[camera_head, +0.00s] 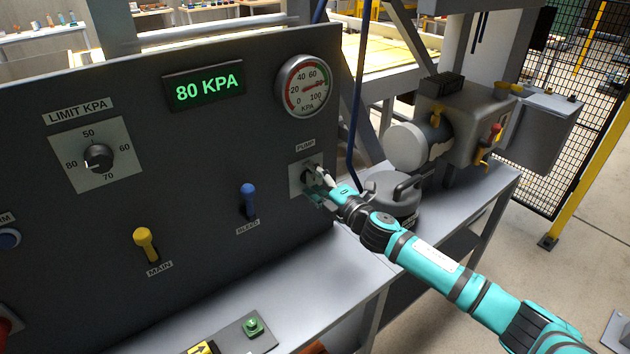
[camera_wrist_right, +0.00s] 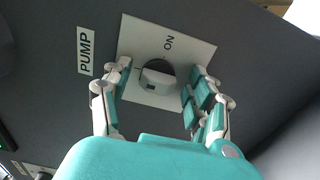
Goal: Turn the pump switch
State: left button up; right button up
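The pump switch (camera_wrist_right: 158,78) is a round rotary knob with a raised grip bar, on a pale square plate (camera_wrist_right: 187,48) marked ON. A PUMP label (camera_wrist_right: 84,50) is beside the plate. In the head view the plate (camera_head: 297,168) is at the right side of the dark panel, under the gauge, and the knob is partly hidden by my gripper. My right gripper (camera_wrist_right: 160,88) is open, with its fingers on either side of the knob. I cannot tell whether a finger touches it. It also shows in the head view (camera_head: 316,186). My left gripper is not in view.
The dark panel (camera_head: 200,135) carries an 80 KPA display (camera_head: 203,86), a pressure gauge (camera_head: 304,86), a limit dial (camera_head: 98,157), a yellow MAIN lever (camera_head: 146,243) and a blue BLEED lever (camera_head: 249,199). A green button (camera_head: 252,326) is on the bench below. Machinery (camera_head: 450,130) stands behind my right arm.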

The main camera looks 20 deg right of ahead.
jog(key=v, duration=1.2)
dwell(0.3)
